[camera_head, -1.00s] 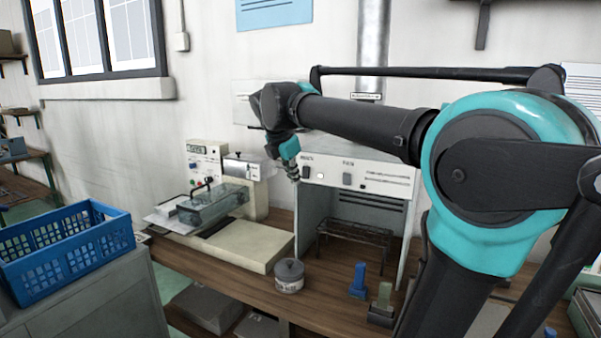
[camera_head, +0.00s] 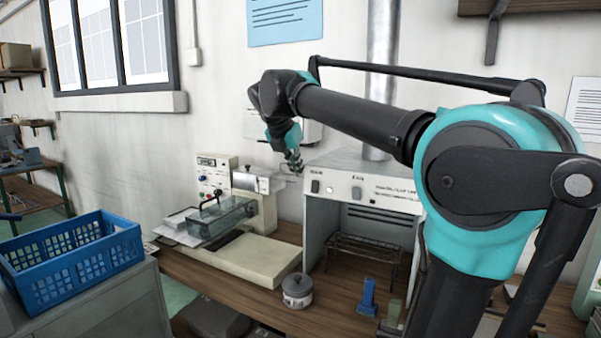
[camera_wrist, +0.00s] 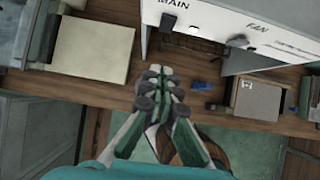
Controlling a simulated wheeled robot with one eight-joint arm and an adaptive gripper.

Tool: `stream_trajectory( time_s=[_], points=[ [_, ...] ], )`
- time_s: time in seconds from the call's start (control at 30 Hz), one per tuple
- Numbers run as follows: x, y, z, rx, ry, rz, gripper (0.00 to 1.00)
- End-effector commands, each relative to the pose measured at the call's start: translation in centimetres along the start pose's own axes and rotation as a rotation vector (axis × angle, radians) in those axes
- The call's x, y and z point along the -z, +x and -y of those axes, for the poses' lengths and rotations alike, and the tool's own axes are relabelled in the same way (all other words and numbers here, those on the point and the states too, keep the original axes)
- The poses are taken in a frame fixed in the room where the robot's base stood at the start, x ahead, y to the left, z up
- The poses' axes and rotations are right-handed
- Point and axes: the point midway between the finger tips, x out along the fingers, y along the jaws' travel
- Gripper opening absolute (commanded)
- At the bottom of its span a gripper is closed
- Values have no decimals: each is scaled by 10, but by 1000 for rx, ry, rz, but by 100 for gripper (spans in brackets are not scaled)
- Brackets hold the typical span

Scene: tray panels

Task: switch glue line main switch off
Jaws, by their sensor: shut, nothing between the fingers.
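A white panel (camera_head: 385,193) forms the top front of a grey hood. I cannot tell which way MAIN is set. My gripper (camera_head: 295,164) is shut and empty, above and left of MAIN in the head view and apart from it. In the wrist view its fingertips (camera_wrist: 156,72) are below MAIN in the picture.
A cream machine (camera_head: 250,254) with its own control panel (camera_head: 213,175) stands left of the hood. A grey round tin (camera_head: 297,291) and a blue upright piece (camera_head: 368,297) are on the wooden bench (camera_head: 335,308). A blue crate (camera_head: 75,265) sits at the left.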

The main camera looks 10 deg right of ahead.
Motion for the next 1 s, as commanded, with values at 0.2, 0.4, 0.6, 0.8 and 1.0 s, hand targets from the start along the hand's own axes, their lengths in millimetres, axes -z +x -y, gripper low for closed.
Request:
stream_trajectory(
  time_s=[0.2,0.4,0.6,0.8,1.0],
  points=[
    [0,44,0,1,4,-1,0],
    [0,82,1,1,4,-1,0],
    [-21,100,0,1,4,0,0],
    [-28,107,0,0,3,-1,0],
    [-28,108,0,0,2,-1,0]
  ],
)
